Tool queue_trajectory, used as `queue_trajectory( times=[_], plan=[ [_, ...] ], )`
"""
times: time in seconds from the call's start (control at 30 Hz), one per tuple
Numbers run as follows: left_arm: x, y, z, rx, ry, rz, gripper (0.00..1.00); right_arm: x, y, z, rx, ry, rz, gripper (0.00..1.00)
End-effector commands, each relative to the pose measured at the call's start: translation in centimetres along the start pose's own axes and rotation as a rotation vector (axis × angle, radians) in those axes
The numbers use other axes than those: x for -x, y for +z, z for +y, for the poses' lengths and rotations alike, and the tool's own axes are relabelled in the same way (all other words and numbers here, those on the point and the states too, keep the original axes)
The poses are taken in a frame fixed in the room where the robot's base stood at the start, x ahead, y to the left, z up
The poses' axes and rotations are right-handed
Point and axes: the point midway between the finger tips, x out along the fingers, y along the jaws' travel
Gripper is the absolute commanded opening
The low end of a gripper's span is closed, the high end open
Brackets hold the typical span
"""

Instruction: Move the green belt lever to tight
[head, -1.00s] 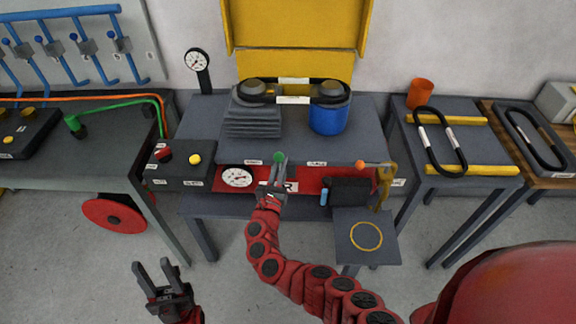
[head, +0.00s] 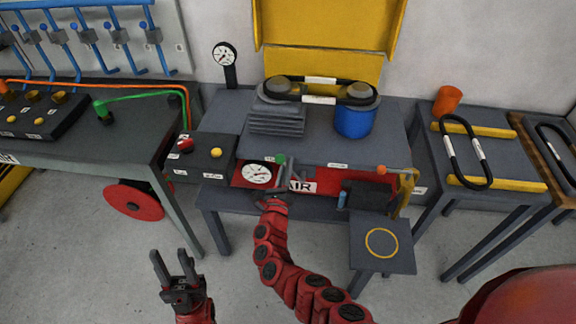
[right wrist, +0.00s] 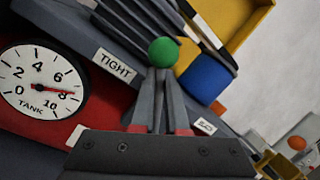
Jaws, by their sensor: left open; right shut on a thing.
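The green lever knob (head: 280,159) stands at the front edge of the machine table, and it also shows in the right wrist view (right wrist: 163,51). My right gripper (head: 280,184) is shut on the lever just below the knob; its fingers (right wrist: 160,90) hide the stem. A TIGHT label (right wrist: 114,65) lies left of the knob in the right wrist view. A small label (right wrist: 204,126), too small to read, lies to the right. My left gripper (head: 174,268) is open and empty over the floor, low at the left.
A tank gauge (head: 257,174) sits left of the lever on the red panel. The black belt (head: 320,90) runs around two pulleys above. A lever with an orange knob (head: 381,170) stands to the right. A blue cylinder (head: 354,121) stands on the table.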

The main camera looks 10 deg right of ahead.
Motion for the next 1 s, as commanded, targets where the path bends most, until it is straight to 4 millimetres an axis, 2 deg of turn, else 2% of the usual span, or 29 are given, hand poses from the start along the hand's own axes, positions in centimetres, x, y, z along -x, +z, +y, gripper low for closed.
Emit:
queue_trajectory(
  times=[0.33,0.37,0.5,0.83,1.0],
  plan=[
    [0.0,0.0,0.0,0.000,0.000,0.000,0.42,0.1,0.0,0.2,0.002,0.005,-0.001,0.00],
    [0.0,0.0,0.0,0.000,0.000,0.000,0.42,0.1,0.0,0.2,0.002,0.005,-0.001,0.17],
    [0.0,0.0,0.0,0.000,0.000,0.000,0.42,0.1,0.0,0.1,0.001,0.004,-0.001,0.42],
    [0.0,0.0,0.0,0.000,0.000,0.000,0.42,0.1,0.0,0.1,0.001,0.003,-0.002,0.42],
    [-0.5,-0.1,0.0,0.000,0.000,0.000,0.42,1.4,0.2,0.1,-0.001,0.004,-0.007,0.42]
  ],
)
